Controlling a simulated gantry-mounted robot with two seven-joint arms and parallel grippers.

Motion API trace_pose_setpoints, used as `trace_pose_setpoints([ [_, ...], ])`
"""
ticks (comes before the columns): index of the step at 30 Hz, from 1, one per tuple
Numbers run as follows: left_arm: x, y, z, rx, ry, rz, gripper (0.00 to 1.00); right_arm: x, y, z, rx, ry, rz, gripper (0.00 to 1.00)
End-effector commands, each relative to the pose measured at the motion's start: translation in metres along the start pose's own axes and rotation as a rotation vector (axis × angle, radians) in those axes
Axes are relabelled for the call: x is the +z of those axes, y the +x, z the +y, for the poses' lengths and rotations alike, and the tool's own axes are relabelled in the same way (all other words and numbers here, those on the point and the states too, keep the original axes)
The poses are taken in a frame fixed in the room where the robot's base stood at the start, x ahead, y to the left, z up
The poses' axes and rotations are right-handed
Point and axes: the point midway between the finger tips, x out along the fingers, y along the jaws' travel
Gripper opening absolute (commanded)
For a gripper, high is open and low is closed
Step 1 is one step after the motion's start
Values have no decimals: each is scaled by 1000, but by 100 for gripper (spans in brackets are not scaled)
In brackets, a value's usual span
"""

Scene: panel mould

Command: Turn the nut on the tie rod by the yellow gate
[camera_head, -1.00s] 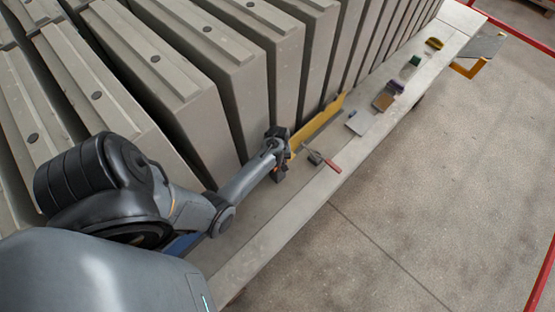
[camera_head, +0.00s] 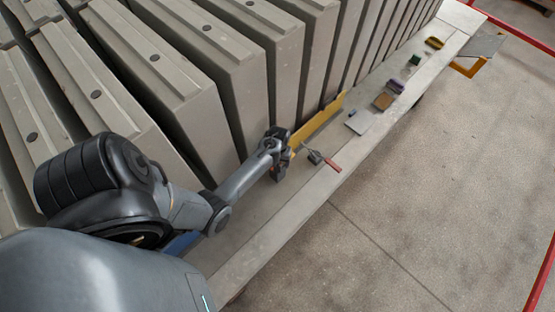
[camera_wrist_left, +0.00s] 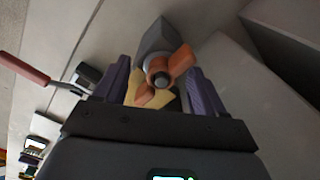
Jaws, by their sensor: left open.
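The nut (camera_wrist_left: 178,64) is orange with wings. It sits around the dark end of the tie rod (camera_wrist_left: 160,76), before a grey block, in the left wrist view. My left gripper (camera_wrist_left: 160,95) is open, with one finger on each side of the nut; I cannot tell if either touches it. The yellow gate (camera_head: 318,124) is a long strip along the foot of the panels in the head view, just beyond my left gripper (camera_head: 281,166). In that view the gripper mostly hides the nut. My right gripper is not in view.
A red-handled tool (camera_head: 332,165) lies on the ledge (camera_head: 270,225) just right of the gripper. A grey plate (camera_head: 361,121) and several small blocks lie farther along. Tall grey panels (camera_head: 232,70) line the left. Open floor (camera_head: 450,180) is at right.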

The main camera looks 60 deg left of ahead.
Motion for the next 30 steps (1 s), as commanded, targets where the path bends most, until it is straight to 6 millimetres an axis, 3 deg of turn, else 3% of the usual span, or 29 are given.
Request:
trace_pose_setpoints([
  [8,-2,-12,0,0,-1,5,70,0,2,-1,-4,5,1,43],
  [21,-1,-83,0,0,0,4,70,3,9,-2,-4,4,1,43],
  [30,0,-107,0,-1,1,1,70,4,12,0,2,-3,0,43],
])
